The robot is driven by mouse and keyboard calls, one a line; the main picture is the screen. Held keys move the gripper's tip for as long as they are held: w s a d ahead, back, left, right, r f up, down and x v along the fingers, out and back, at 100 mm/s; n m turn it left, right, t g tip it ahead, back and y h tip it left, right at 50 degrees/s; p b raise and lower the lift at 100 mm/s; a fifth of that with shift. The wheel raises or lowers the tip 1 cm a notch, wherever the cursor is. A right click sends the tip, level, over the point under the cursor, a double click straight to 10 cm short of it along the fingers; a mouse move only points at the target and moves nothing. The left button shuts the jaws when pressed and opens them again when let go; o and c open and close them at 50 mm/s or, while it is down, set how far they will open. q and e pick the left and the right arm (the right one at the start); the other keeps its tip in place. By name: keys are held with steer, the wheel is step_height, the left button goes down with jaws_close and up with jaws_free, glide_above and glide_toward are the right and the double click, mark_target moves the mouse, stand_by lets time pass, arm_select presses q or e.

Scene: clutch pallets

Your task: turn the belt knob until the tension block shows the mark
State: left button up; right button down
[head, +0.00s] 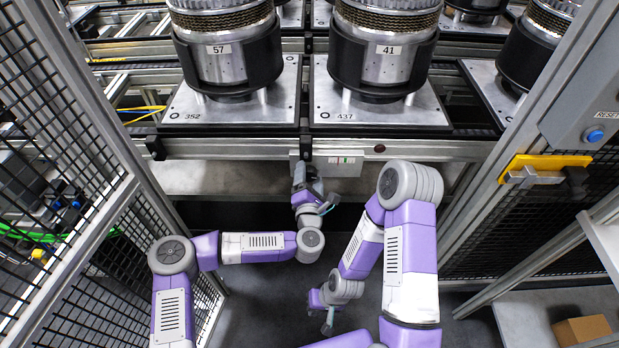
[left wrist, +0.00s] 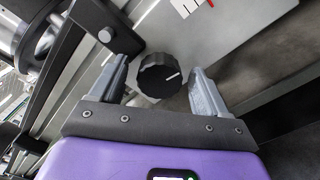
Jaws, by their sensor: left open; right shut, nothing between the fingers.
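The black ribbed belt knob (left wrist: 160,76) with a white pointer line shows in the left wrist view, on a pale plate. My left gripper (left wrist: 157,70) is open, with one finger on each side of the knob; I cannot tell whether they touch it. In the head view my left gripper (head: 307,182) is just below the conveyor's front rail and hides the knob. The tension block (head: 340,162) is a pale box with small coloured marks; its scale (left wrist: 187,7) is cut off in the wrist view. My right gripper (head: 328,322) is shut and empty, low near the floor.
Pallets 352 (head: 232,106) and 437 (head: 372,108) carry clutches above the conveyor rail (head: 230,147). Mesh fencing (head: 60,150) stands left. A yellow latch (head: 540,168) and blue reset button (head: 594,135) are right. A cardboard box (head: 581,330) lies on the lower right shelf.

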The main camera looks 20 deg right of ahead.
arm_select(q)
steer(key=c, duration=1)
steer(key=shift+c, duration=0.2)
